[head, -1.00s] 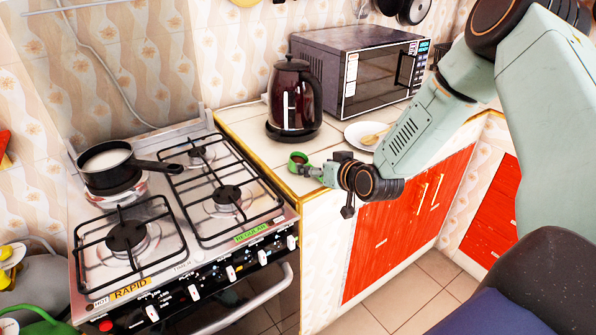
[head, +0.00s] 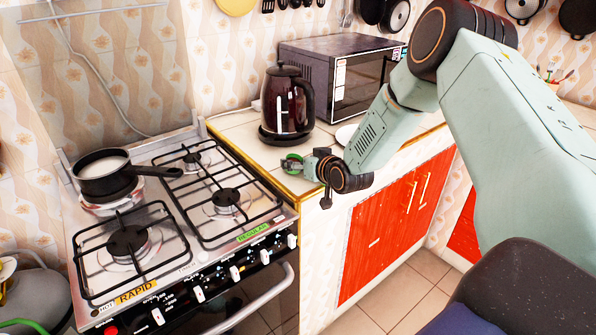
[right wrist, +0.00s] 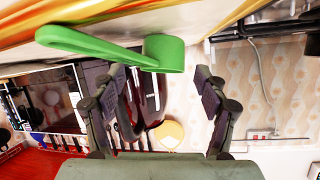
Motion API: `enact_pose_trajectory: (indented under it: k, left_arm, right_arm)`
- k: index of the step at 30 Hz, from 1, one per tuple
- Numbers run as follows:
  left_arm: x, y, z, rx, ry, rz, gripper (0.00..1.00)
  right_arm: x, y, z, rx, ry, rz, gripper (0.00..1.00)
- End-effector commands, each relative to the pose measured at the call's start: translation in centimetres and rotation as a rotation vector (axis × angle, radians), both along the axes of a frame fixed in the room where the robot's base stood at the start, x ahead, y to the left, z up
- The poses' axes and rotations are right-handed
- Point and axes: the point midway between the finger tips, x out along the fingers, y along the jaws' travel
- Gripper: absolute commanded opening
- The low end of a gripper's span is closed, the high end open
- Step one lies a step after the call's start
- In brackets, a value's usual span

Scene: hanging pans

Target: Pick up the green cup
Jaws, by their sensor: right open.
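The green cup (head: 291,163) stands on the tiled counter near its front left corner, beside the stove. In the right wrist view the green cup (right wrist: 165,53) shows with a long green handle reaching left. My right gripper (head: 308,163) is right beside the cup in the head view. In the right wrist view my right gripper (right wrist: 150,76) is open, with the cup across the gap just beyond the fingertips. I cannot tell whether a finger touches it. In the head view the fingers partly hide the cup. My left gripper is not in view.
A dark kettle (head: 287,103) stands just behind the cup. A microwave (head: 310,70) and a partly hidden white plate (head: 346,133) are further back. The gas stove (head: 150,215) with a black pan (head: 105,175) is left of the counter. Red cabinet doors (head: 385,235) are below.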

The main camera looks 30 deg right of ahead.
Motion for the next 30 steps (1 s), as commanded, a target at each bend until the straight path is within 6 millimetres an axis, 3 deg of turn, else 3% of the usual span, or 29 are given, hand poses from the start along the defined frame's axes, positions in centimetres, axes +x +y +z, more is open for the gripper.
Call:
enact_pose_trajectory:
  k: [7, 17, 30]
  left_arm:
    - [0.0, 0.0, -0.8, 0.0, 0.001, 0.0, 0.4]
    - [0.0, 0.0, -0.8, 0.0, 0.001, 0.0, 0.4]
    - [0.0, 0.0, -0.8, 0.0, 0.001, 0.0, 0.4]
  right_arm:
    - [2.6, 0.2, -1.5, -0.002, 0.0, 0.002, 0.73]
    - [3.0, 0.4, -1.6, 0.0, 0.0, 0.0, 0.73]
    - [3.0, 0.4, -1.6, 0.0, 0.0, 0.0, 0.36]
